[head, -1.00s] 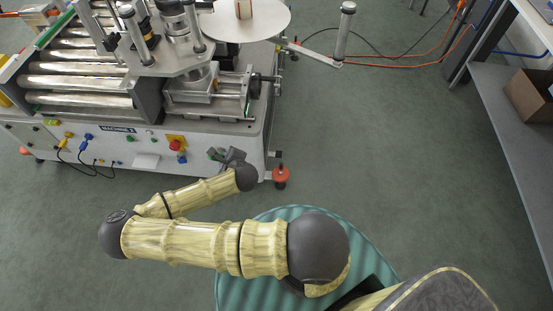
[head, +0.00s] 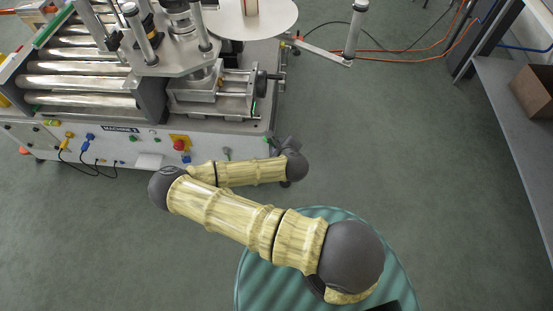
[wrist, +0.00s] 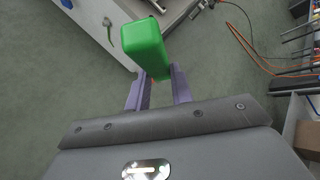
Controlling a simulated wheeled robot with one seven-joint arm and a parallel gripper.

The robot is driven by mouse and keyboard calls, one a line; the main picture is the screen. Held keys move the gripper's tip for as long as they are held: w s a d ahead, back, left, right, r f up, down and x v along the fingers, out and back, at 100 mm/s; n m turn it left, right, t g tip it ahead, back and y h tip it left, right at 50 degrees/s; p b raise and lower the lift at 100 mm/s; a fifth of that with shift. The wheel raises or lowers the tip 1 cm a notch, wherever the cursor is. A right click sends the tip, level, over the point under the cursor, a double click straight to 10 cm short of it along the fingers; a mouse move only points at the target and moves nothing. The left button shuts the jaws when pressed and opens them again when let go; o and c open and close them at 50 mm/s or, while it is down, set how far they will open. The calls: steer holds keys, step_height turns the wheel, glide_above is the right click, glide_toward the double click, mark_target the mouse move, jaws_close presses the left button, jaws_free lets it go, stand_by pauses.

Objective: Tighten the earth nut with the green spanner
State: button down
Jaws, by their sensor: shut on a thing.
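My gripper (wrist: 157,84) has two purple fingers, shut on a bright green block-like thing in the wrist view, which I take to be the green spanner (wrist: 146,45). Only its thick near end shows; its far end is hidden. In the head view my gripper (head: 286,145) is small, dark and mostly behind my wrist, near the right end of the machine's front panel. A small dull green fitting (wrist: 109,31) on the white panel stands left of the spanner in the wrist view, apart from it. It may be the earth point; I cannot make out a nut.
The labelling machine (head: 120,150) has rollers, coloured plugs and a red button (head: 180,144) on its front. An arm with a post (head: 354,30) juts out at its right. Orange cables (head: 400,58) cross the floor behind. A shelf with a cardboard box (head: 535,90) stands right. Floor between is clear.

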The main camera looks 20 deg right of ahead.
steer(key=shift+d, duration=0.1)
stand_by(0.3)
steer(key=w+a+f+m+g+y+b, duration=0.2)
steer(key=f+m+b, duration=0.9)
steer(key=f+b, duration=1.8)
steer(key=w+a+f+m+t+y+b, duration=0.35)
steer(key=w+f+m+t+b, duration=0.35)
steer(key=b, duration=0.5)
steer(key=w+d+m+y+b, duration=0.1)
steer(key=w+d+b, duration=0.1)
steer(key=b, duration=0.6)
steer(key=w+d+m+t+y+b, duration=0.1)
steer(key=w+d+m+b, duration=0.1)
steer(key=w+b, duration=0.3)
steer(key=b, duration=0.3)
steer(key=shift+d+r, duration=0.2)
steer(key=shift+r, duration=0.1)
